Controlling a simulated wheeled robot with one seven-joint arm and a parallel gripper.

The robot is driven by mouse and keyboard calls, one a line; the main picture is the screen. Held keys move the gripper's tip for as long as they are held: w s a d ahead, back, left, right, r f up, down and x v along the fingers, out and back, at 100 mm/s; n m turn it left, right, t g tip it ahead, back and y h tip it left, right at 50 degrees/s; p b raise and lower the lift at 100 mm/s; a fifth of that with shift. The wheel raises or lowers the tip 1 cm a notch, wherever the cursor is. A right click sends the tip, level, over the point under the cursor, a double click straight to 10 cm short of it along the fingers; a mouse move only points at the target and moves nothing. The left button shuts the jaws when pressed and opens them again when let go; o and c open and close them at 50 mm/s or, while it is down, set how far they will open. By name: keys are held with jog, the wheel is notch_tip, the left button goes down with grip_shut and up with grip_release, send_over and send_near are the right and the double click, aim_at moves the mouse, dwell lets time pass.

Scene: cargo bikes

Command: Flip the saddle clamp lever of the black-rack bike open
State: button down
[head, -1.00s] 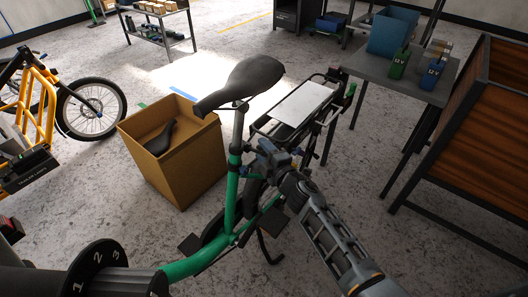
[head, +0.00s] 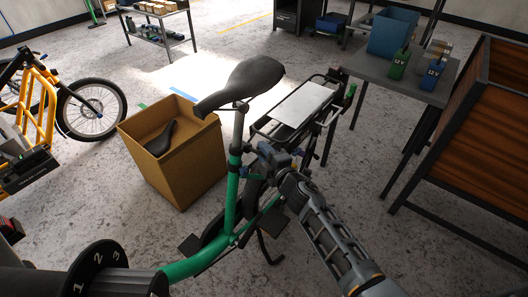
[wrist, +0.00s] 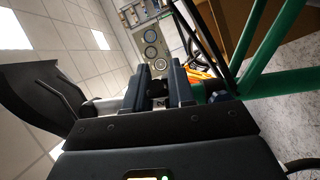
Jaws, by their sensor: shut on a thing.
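The green-framed bike has a black rear rack (head: 262,128) with a pale panel on it. Its black saddle (head: 243,84) sits on an upright post above the green seat tube (head: 231,200). My gripper (head: 256,158) reaches in from the right, beside the seat tube top, below the saddle. In the wrist view, my fingers (wrist: 158,82) are close together around a small dark piece, most likely the saddle clamp lever. Fingers and shadow hide most of the lever, and its angle cannot be told. The saddle also shows at left in the wrist view (wrist: 32,100).
A cardboard box (head: 178,178) holding another saddle stands left of the bike. A yellow bike (head: 40,105) is at far left.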

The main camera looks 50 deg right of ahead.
jog(key=shift+s+a+f+m+g+h+b, duration=0.15)
jog(key=shift+a+m+g+h+b, duration=0.3)
jog(key=shift+h+b, duration=0.8)
jog(key=shift+w+a+r+m+g+h+b, duration=0.15)
jog(key=shift+a+m+g+h+b, duration=0.3)
jog(key=shift+m+g+h+b, duration=0.7)
jog(key=shift+a+r+m+g+h+b, duration=0.2)
jog(key=shift+a+m+g+h+b, duration=0.45)
jog(key=shift+g+b, duration=0.8)
jog(key=shift+w+a+r+m+g+h+b, duration=0.2)
jog(key=shift+m+g+h+b, duration=0.55)
jog(key=shift+m+g+b, duration=0.5)
jog(key=shift+s+a, duration=0.1)
jog(key=shift+s, duration=0.05)
jog(key=c, duration=1)
grip_release()
jog(key=shift+c, duration=0.2)
jog(key=v, duration=0.7)
jog(key=shift+a, duration=0.3)
